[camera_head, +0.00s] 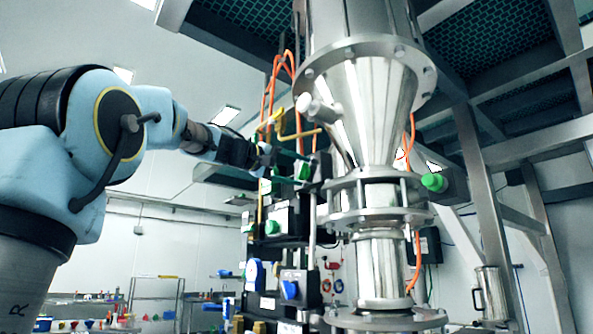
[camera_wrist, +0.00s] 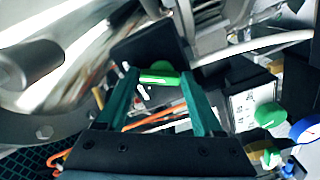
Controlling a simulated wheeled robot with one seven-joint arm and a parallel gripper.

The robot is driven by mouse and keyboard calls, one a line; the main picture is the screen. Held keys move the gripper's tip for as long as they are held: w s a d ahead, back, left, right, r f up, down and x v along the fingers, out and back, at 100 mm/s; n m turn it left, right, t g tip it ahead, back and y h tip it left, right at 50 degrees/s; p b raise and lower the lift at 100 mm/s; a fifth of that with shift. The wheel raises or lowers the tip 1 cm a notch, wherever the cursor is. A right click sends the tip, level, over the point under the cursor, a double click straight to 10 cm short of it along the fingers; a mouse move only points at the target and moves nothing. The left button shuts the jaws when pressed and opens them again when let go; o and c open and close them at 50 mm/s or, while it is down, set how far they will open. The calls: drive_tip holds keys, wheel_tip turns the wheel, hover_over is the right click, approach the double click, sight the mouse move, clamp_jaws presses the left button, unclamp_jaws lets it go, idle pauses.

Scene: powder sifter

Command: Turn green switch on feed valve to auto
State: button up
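My gripper (camera_head: 296,170) reaches in from the left to the valve stack beside the steel column. Its dark green fingers are apart, and a green switch (camera_head: 302,171) shows at their tips. In the wrist view my gripper (camera_wrist: 158,76) has the green switch (camera_wrist: 158,79) between its fingertips, in front of a dark box (camera_wrist: 150,48). Small gaps seem to show on both sides of the switch; I cannot tell whether a finger touches it. Its auto marking is not readable. Another green knob (camera_head: 272,228) sits lower on the stack.
The steel column (camera_head: 370,110) stands close to the right of my gripper. Orange tubes (camera_head: 270,95) and a yellow pipe (camera_head: 295,134) run just above. A blue knob (camera_head: 290,290) sits below, and a third green knob (camera_head: 433,182) is right of the column.

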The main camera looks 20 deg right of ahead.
drive_tip(key=c, duration=1)
drive_tip(key=shift+o, duration=0.2)
